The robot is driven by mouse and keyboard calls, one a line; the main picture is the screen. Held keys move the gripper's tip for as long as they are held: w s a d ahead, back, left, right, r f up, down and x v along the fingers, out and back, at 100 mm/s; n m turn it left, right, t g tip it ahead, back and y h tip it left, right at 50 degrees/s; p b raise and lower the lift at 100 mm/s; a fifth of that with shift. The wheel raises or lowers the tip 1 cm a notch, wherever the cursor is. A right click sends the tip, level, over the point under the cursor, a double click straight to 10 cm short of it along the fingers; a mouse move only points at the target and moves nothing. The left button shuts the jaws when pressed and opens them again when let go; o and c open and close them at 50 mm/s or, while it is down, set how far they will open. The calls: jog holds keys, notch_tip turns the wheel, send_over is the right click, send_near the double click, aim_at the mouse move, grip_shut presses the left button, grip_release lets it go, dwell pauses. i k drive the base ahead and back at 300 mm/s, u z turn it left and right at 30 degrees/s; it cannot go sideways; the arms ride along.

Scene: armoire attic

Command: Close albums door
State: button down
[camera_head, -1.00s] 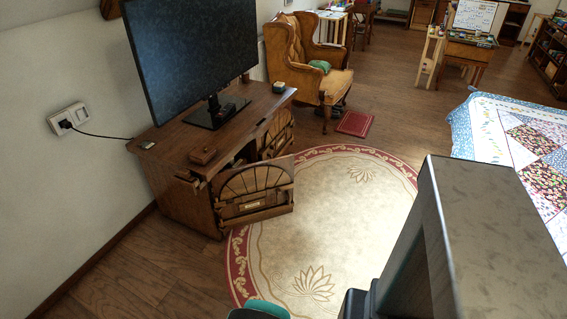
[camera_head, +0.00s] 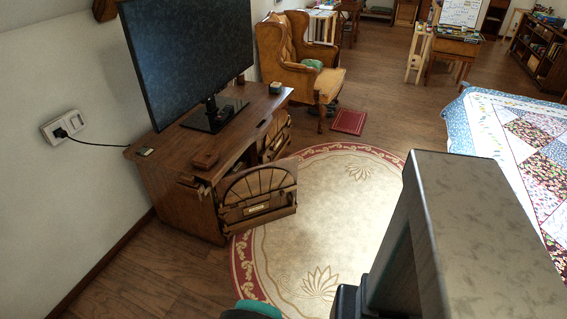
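A brown wooden TV cabinet (camera_head: 182,192) stands against the left wall. Its near door (camera_head: 258,194), with a fan-shaped arch of slats and a small label plate, stands swung open out over the rug edge. The label is too small to read, so I cannot tell by it whether this is the albums door. A second similar door (camera_head: 274,136) is at the far end of the cabinet front; it looks closed or nearly so. My gripper's fingers are not in view; only my dark arm shows at the lower right, apart from the cabinet.
A round cream rug (camera_head: 330,220) lies in front, mostly clear. An armchair (camera_head: 298,70) stands beyond the cabinet, and a quilt-covered bed (camera_head: 510,135) is at right.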

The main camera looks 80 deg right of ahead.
aim_at(233, 188)
jog(key=i, duration=1.35)
jog(key=z, duration=4.65)
jog(key=i, duration=0.1)
jog(key=u, duration=2.6)
jog(key=k, duration=0.6)
jog(key=z, duration=0.15)
